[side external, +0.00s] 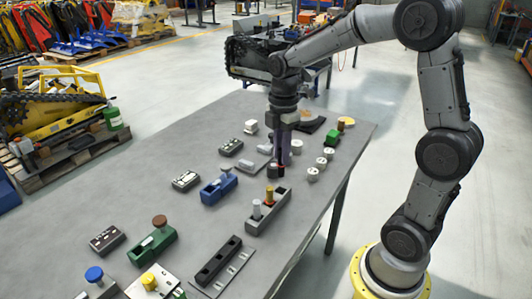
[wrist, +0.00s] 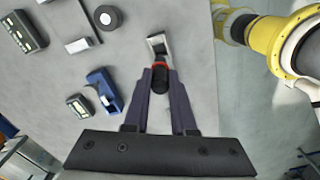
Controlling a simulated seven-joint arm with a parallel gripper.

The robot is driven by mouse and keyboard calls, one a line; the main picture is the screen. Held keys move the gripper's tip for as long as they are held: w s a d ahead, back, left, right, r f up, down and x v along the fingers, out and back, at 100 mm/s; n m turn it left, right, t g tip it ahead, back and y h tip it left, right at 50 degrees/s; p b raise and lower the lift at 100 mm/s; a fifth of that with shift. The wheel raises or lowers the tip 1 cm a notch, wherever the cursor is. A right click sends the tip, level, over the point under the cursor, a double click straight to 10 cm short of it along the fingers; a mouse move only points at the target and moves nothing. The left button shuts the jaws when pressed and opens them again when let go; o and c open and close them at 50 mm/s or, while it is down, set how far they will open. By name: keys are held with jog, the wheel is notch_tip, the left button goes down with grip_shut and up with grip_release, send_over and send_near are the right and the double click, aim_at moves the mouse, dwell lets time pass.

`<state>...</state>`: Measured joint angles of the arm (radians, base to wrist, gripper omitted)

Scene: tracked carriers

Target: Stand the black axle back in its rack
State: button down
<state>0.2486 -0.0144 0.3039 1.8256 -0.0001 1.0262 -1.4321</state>
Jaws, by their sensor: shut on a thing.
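My gripper (side external: 281,164) points down and is shut on a black axle (wrist: 160,78), which has a red band. The axle shows between the dark purple fingertips in the wrist view. In the side view it is mostly hidden by the fingers. A long grey rack (side external: 256,227) stands on the table just in front of the gripper. A pale silver peg (side external: 257,209) and a yellow-and-red peg (side external: 270,196) stand upright in it. The held axle is near the rack's far end; I cannot tell whether they touch.
A blue block (side external: 218,189) and a dark box (side external: 186,181) lie to the left. Several white round pieces (side external: 313,174) stand to the right. A green block (side external: 152,246) with a brown knob and a black bar (side external: 218,260) lie nearer. Bare grey table lies between them.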

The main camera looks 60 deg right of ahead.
aim_at(281, 176)
jog(key=shift+d+f, duration=0.1)
jog(key=shift+f, duration=1.85)
jog(key=shift+f, duration=2.15)
dwell(1.3)
jog(key=c, duration=0.7)
grip_release()
jog(key=shift+o, duration=0.5)
jog(key=o, duration=0.4)
jog(key=shift+r, duration=3.5)
